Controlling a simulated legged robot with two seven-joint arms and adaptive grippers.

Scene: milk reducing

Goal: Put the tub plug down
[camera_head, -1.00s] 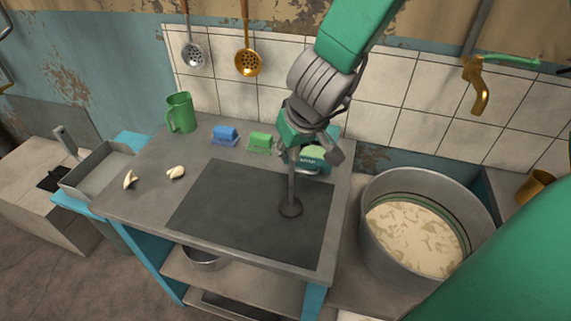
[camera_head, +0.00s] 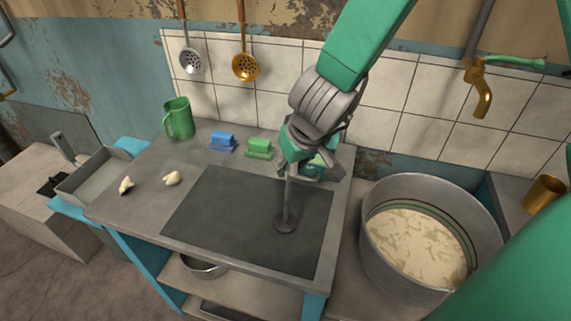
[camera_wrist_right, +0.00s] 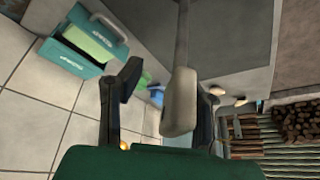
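In the right wrist view the plug's pale handle (camera_wrist_right: 180,105) is between the two fingers of my right gripper (camera_wrist_right: 163,95). A gap shows beside the left finger, and the handle lies close to the right one. The gripper looks open. My left gripper is not in view.
A large metal tub (camera_head: 372,250) with pale curdled milk stands right of the table. A green mug (camera_head: 180,119), blue block (camera_head: 223,140), green block (camera_head: 259,147) and teal box (camera_wrist_right: 85,40) are near the wall. The mat's left part is clear.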

